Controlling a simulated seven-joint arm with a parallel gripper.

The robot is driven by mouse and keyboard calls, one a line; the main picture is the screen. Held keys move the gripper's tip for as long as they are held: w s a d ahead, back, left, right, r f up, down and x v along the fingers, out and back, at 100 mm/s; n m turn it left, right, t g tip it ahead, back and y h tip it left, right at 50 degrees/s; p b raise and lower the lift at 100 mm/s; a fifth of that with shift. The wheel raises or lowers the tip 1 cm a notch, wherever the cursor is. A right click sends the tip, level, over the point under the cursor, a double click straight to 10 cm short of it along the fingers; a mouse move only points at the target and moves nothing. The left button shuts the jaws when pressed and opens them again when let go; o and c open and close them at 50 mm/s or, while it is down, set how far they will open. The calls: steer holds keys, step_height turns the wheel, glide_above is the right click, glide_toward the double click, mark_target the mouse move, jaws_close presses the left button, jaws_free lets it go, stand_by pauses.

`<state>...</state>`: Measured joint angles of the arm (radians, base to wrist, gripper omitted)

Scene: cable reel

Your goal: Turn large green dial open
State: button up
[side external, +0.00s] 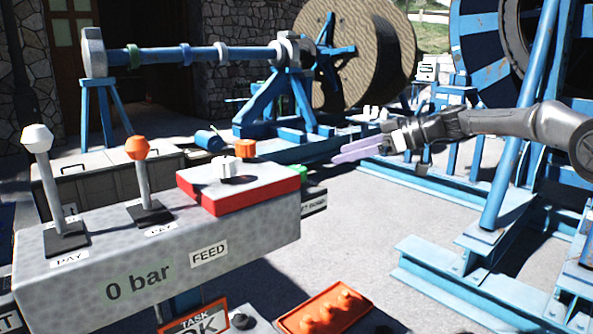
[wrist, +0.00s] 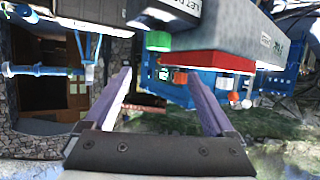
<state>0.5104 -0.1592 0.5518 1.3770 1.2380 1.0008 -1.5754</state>
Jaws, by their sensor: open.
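The green dial (wrist: 158,41) shows in the wrist view, beyond my fingertips near the top, on a grey box with a partly readable label. In the side external view only a sliver of green (side external: 304,178) shows behind the grey console's right end; the rest is hidden. My gripper (side external: 360,149) is open and empty, with pale purple fingers, in the air to the right of the console. In the wrist view my gripper (wrist: 157,76) has its two fingers spread apart, with the dial between their lines of reach. They do not touch it.
The grey console (side external: 250,232) has a "0 bar" readout, a white lever (side external: 40,165), an orange lever (side external: 140,175) and a red plate (side external: 265,190) with a white dial (side external: 225,167). An orange panel (side external: 325,310) is in front. Blue frames (side external: 480,230) stand at the right.

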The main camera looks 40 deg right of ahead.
mark_target(299, 169)
steer(key=x, duration=1.3)
steer(key=shift+w+d+f, duration=0.1)
steer(key=shift+w+f, duration=0.15)
steer(key=shift+f, duration=0.2)
steer(key=c, duration=1.4)
steer(key=shift+o, duration=0.2)
steer(key=shift+m+h, duration=0.3)
steer(key=shift+m, duration=0.1)
steer(key=m+t+h, duration=0.1)
steer(key=m+h, duration=0.1)
steer(key=shift+h, duration=0.3)
steer(key=shift+m+t+h, duration=0.3)
steer(key=shift+m+h, duration=0.8)
steer(key=shift+f+m+h, duration=0.1)
steer(key=shift+m+h, duration=0.6)
steer(key=shift+h, duration=0.1)
